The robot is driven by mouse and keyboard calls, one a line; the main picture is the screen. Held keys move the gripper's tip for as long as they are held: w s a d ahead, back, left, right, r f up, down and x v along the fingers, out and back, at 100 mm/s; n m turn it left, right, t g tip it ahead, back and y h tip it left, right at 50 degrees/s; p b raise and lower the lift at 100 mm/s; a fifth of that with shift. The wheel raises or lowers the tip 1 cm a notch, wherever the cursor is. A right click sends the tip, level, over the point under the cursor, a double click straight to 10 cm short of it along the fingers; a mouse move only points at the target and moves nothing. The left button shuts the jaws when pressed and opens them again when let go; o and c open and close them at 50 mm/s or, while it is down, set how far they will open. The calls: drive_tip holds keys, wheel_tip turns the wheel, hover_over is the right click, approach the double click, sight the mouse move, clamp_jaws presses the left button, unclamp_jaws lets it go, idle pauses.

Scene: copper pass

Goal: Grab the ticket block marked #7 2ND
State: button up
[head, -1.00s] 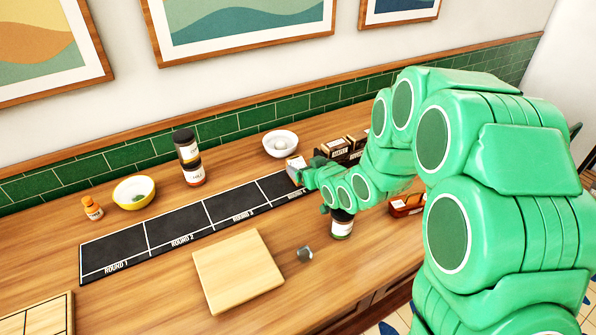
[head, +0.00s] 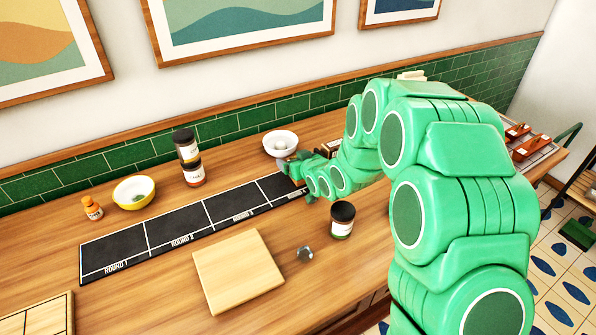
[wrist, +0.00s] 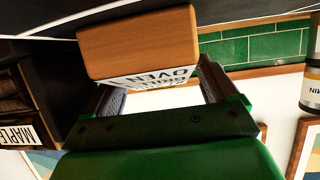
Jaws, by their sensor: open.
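In the wrist view a wooden block (wrist: 140,43) with a white printed face fills the gap at my gripper (wrist: 155,80). The face is upside down and partly cut off; its letters look like "OVEN" and another word. I cannot read "#7 2ND" on it. My gripper is open, with one finger on either side of the block; whether they touch it is unclear. In the head view my gripper (head: 288,166) is low over the right end of the black round strip (head: 172,228).
A white bowl (head: 280,143) stands just behind my gripper and a dark-lidded jar (head: 342,220) in front. A box labelled "MAPLE" (wrist: 17,134) is at the wrist view's left. A wooden board (head: 238,270) lies in front of the strip. Stacked jars (head: 190,158) stand behind it.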

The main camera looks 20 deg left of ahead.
drive_tip(key=c, duration=1.1)
drive_tip(key=shift+r, duration=0.1)
drive_tip(key=shift+r, duration=0.3)
drive_tip(key=r, duration=0.3)
drive_tip(key=shift+s+d, duration=0.1)
drive_tip(key=shift+s, duration=0.1)
drive_tip(key=shift+s+d+r, duration=1.05)
drive_tip(key=shift+s+r, duration=0.5)
drive_tip(key=shift+s, duration=0.45)
drive_tip(key=shift+s+d+r, duration=1)
drive_tip(key=shift+s+r, duration=0.55)
drive_tip(key=shift+s, duration=0.45)
drive_tip(key=shift+s+d+r, duration=1.05)
drive_tip(key=shift+s+r, duration=0.5)
drive_tip(key=shift+s, duration=0.45)
